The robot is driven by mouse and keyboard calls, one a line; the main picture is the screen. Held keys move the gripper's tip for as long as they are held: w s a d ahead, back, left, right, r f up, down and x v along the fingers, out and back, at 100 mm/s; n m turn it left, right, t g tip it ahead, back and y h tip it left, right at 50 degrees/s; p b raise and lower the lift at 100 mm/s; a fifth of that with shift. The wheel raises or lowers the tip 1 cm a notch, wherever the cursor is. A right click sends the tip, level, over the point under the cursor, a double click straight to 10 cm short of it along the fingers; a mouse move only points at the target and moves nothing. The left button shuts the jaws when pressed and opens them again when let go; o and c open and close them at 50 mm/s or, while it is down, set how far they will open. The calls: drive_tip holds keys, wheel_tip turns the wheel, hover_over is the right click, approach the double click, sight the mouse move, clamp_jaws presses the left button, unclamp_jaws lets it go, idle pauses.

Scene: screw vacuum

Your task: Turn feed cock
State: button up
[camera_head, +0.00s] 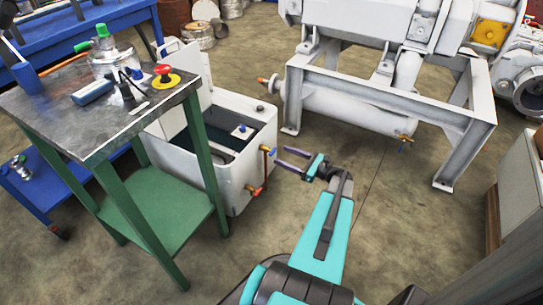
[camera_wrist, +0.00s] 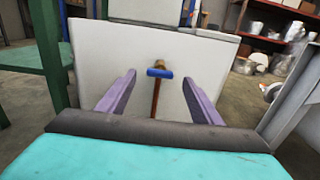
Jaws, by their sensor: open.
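A cock with a blue handle (camera_head: 268,151) sits at the top of a copper pipe on the right side of a white tank (camera_head: 238,191). In the wrist view the blue handle (camera_wrist: 159,73) lies crosswise, with a brass fitting behind it and the copper pipe (camera_wrist: 155,99) running down. My gripper (camera_head: 280,156) is open and empty, just right of the cock. In the wrist view its two purple fingers (camera_wrist: 159,77) stand to the left and right of the handle, with gaps on both sides. I cannot tell the remaining distance in depth.
A green-legged table (camera_head: 196,150) with a red emergency button (camera_head: 163,70) stands left of the tank. A second cock with an orange-red handle (camera_head: 255,190) is low on the tank. A white machine frame (camera_head: 395,103) stands behind right. The floor right of my arm is clear.

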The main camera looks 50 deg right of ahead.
sight(274, 152)
drive_tip(key=shift+b+x, duration=0.8)
drive_tip(key=shift+x, duration=2.3)
